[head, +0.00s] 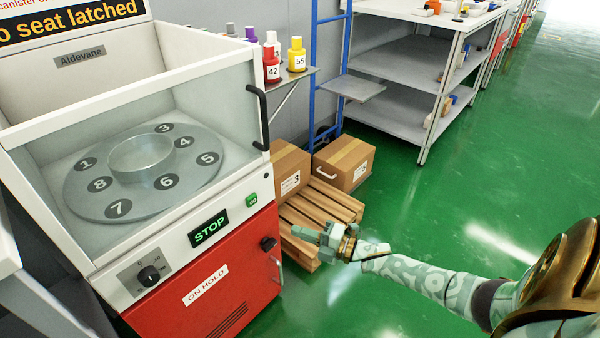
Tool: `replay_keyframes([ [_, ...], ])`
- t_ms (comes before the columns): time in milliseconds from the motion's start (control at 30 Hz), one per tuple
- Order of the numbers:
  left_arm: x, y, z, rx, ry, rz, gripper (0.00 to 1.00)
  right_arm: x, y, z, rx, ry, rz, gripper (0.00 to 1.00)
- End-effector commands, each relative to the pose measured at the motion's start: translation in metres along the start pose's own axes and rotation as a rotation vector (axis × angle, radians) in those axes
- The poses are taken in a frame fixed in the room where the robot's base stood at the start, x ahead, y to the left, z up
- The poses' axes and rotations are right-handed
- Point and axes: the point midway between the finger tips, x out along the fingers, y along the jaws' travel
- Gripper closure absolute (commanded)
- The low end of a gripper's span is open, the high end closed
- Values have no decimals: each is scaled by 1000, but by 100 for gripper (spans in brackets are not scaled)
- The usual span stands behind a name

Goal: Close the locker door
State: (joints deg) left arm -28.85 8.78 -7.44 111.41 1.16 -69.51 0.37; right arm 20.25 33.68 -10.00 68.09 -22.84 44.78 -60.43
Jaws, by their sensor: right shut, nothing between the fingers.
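No thing clearly recognisable as a locker or an open locker door shows in the head view. The nearest door-like part is the red lower front (225,275) of the machine, with an "ON HOLD" label and a black knob (269,243) at its upper right; whether it is a door I cannot tell. My right gripper (312,236) comes in from the right, is shut and empty, and hangs in the air to the right of the knob, apart from it. My left gripper is not in view.
The machine's clear-fronted upper box, with a black handle (260,118), holds a numbered turntable (105,190). Two cartons (345,163) and a wooden pallet (322,205) stand beyond my right gripper. A grey shelf bench (408,62) stands behind. The green floor (500,150) at the right is clear.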

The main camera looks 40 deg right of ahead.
Motion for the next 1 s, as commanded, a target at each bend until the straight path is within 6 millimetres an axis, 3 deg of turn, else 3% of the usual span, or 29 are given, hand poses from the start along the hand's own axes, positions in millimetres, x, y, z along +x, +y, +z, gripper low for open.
replay_keyframes([
  [300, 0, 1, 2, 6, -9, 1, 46, -29, -1, 49, -3, -3, -3, 100],
  [500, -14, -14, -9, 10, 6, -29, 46, -46, -2, 76, -2, -2, -4, 100],
  [900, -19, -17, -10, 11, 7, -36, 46, -52, 0, 85, 7, -1, 0, 100],
  [1000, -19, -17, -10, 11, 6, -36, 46, -52, -10, 91, 40, -37, -53, 100],
])
